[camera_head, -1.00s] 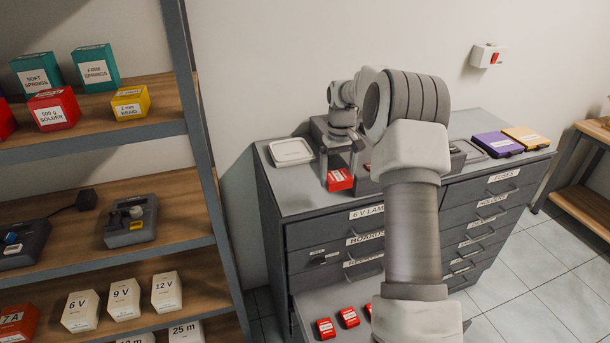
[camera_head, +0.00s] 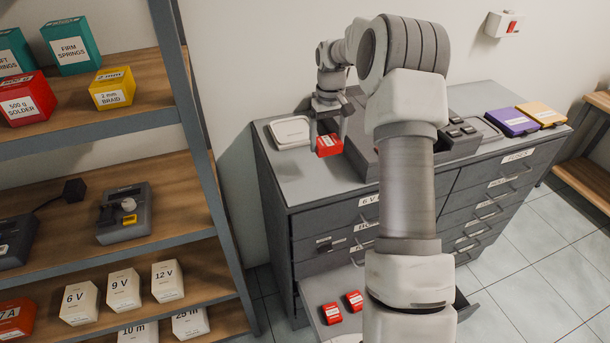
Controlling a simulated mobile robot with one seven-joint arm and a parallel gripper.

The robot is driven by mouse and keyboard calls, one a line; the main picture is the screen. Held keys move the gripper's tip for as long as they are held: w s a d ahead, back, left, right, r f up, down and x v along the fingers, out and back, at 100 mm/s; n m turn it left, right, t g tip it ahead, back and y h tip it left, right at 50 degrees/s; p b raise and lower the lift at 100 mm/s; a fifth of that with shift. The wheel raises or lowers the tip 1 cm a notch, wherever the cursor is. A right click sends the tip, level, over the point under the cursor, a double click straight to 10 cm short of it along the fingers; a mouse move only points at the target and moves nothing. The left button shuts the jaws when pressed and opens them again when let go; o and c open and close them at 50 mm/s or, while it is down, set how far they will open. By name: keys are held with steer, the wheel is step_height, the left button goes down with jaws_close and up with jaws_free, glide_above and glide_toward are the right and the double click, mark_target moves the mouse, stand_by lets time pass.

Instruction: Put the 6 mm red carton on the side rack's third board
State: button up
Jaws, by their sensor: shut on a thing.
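My gripper (camera_head: 328,143) is above the left part of the grey cabinet top, beside a white tray. It is shut on a small red carton (camera_head: 329,146) with a white label too small to read. The carton looks held just above the cabinet top; the exact gap cannot be told. The tall shelf rack (camera_head: 196,130) with wooden boards stands at the left, apart from my gripper. Whether this is the side rack cannot be told. At the right edge, part of another wooden-board rack (camera_head: 592,118) shows.
Red cartons (camera_head: 331,313) lie in an open drawer at the cabinet's front. The white tray (camera_head: 291,131) and purple (camera_head: 512,121) and yellow (camera_head: 541,115) flat boxes rest on the cabinet top (camera_head: 310,188). The left rack holds boxes and devices. Floor at the right is clear.

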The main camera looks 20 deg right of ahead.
steer(key=p, duration=0.1)
glide_above(302, 190)
step_height(302, 190, down, 5)
steer(key=shift+f, duration=0.15)
steer(key=shift+f+p, duration=0.5)
steer(key=shift+f, duration=1.55)
steer(key=o, duration=1.1)
steer(key=shift+f, duration=0.15)
steer(key=shift+c, duration=0.2)
steer(key=shift+o, duration=0.8)
